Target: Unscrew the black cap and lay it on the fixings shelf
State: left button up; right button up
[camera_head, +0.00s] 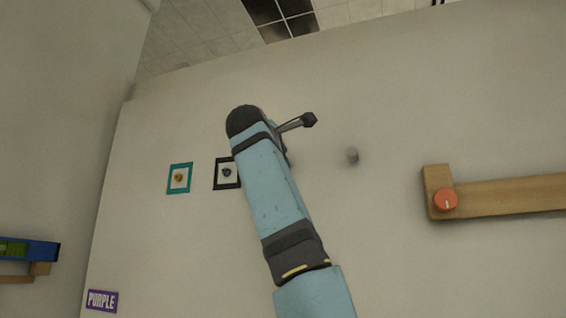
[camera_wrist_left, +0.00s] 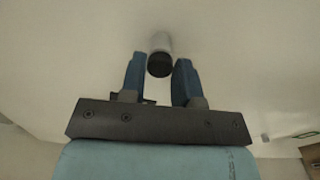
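In the left wrist view the black cap (camera_wrist_left: 159,65) is on the end of a pale grey stud (camera_wrist_left: 160,42) on the wall. My left gripper (camera_wrist_left: 159,73) is open, with its two blue fingers on either side of the cap. Narrow gaps seem to show, but contact is hard to judge. I cannot tell which shelf is the fixings shelf. My right gripper is not in view.
A wooden ledge (camera_head: 510,196) with an orange knob (camera_head: 445,200) is at right. A small grey stub (camera_head: 352,155) is on the wall. Teal (camera_head: 170,189) and black (camera_head: 217,184) frames hang left of my arm. A blue and green object (camera_head: 28,249) and a PURPLE sign (camera_head: 101,300) are lower left.

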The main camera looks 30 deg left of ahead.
pick_arm(q)
jog(key=shift+o, duration=0.4)
jog(key=m+b, duration=0.3)
jog(key=m, duration=1.7)
jog(key=shift+m+b, duration=0.3)
jog(key=shift+m, duration=0.1)
jog(key=shift+c, duration=0.5)
